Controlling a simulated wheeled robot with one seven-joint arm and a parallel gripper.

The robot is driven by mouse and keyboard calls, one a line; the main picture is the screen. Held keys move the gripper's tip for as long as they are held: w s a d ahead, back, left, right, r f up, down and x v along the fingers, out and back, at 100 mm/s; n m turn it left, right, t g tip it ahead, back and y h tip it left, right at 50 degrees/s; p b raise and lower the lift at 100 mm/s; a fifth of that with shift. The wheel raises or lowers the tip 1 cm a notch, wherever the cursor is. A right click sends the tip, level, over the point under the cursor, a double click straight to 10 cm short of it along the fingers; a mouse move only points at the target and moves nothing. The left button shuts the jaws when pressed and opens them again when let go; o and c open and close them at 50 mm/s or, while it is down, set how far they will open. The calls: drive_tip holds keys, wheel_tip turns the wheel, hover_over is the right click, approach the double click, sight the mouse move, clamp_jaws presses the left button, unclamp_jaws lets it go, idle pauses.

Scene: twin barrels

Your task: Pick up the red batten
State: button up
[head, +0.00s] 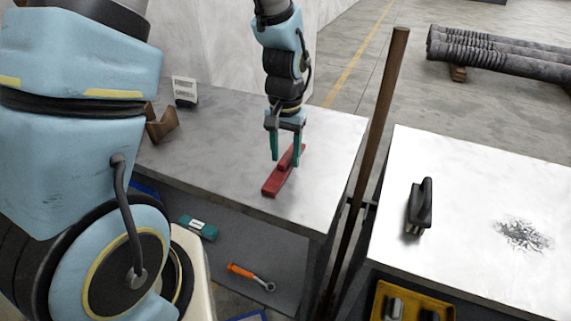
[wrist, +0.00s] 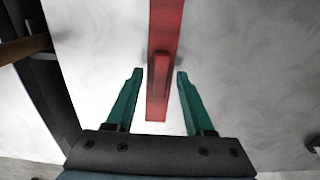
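The red batten (head: 281,175) lies on the grey table near its front right corner, with a raised grip strip along its top. It also shows in the wrist view (wrist: 166,50), running up and down the picture between the fingers. My gripper (head: 285,160) is above the batten, pointing down. In the wrist view my gripper (wrist: 158,75) has its two green fingers spread, one on each side of the batten, with a gap on both sides. The fingers do not touch the batten there. Their exact height above the table is hard to tell.
A brown wooden pole (head: 372,150) stands upright beside the grey table (head: 225,165). A brown holder (head: 162,122) and a small card (head: 185,90) stand at the back left.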

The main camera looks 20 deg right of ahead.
clamp_jaws()
drive_tip(key=shift+r, duration=0.1)
idle(0.5)
